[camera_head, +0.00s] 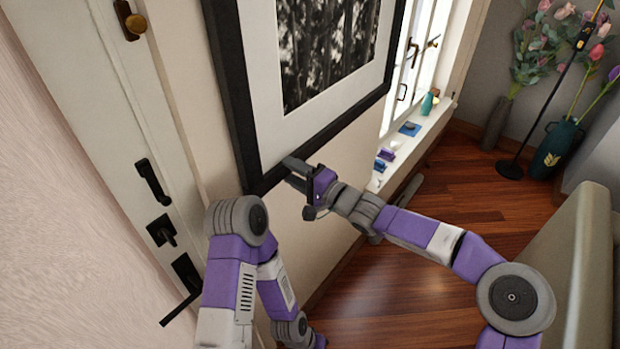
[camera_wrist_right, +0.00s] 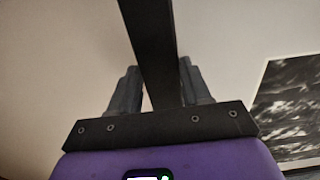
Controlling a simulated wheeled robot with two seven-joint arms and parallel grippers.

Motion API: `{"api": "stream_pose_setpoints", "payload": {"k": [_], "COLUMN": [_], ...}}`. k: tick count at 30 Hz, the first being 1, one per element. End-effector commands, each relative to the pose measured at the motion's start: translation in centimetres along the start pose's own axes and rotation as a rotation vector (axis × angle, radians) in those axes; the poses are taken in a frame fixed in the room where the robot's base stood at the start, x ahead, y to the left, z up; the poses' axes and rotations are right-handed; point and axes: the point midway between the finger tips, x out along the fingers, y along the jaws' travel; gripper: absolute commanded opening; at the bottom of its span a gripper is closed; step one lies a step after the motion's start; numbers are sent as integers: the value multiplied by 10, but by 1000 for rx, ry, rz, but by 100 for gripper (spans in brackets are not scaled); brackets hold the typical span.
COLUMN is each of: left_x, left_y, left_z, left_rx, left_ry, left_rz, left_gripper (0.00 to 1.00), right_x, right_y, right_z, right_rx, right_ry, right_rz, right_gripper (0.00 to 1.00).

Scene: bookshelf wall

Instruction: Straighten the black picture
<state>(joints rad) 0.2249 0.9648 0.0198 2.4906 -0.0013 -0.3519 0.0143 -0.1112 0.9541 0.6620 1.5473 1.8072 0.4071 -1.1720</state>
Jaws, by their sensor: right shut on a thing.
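The black picture is a large black frame (camera_head: 231,95) with a wide white mat and a dark black-and-white print of tree trunks (camera_head: 325,50). It hangs on the pale wall, its top cut off by the view. My right gripper (camera_head: 293,172) is at the frame's bottom edge, near its lower left corner. In the right wrist view the black frame bar (camera_wrist_right: 155,45) runs between the two grey fingers (camera_wrist_right: 160,88), which are shut on it. Whether the frame is level I cannot tell from this slanted view. My left arm shows at lower centre, but its gripper is not visible.
A white door with a dark handle (camera_head: 162,232) is left of the picture. A window sill (camera_head: 415,145) with small items is to the right. Vases of flowers (camera_head: 556,148) and a beige seat (camera_head: 595,250) stand right. Wooden floor (camera_head: 460,190) lies open between.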

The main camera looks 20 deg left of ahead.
Motion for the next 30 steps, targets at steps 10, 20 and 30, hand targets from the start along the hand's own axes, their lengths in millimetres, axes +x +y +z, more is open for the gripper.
{"api": "stream_pose_setpoints", "payload": {"k": [10,20,30], "left_x": [7,7,8], "left_y": [-2,-2,-3], "left_z": [0,0,-1], "left_rx": [0,0,0], "left_ry": [1,1,1], "left_rz": [0,0,0], "left_gripper": [43,43,43], "right_x": [4,4,-3], "right_y": [-5,-4,-3], "right_z": [12,12,10], "right_rx": [13,11,8], "right_ry": [-14,-12,-9], "right_rz": [-6,-4,-2], "right_gripper": [0,73,73]}}
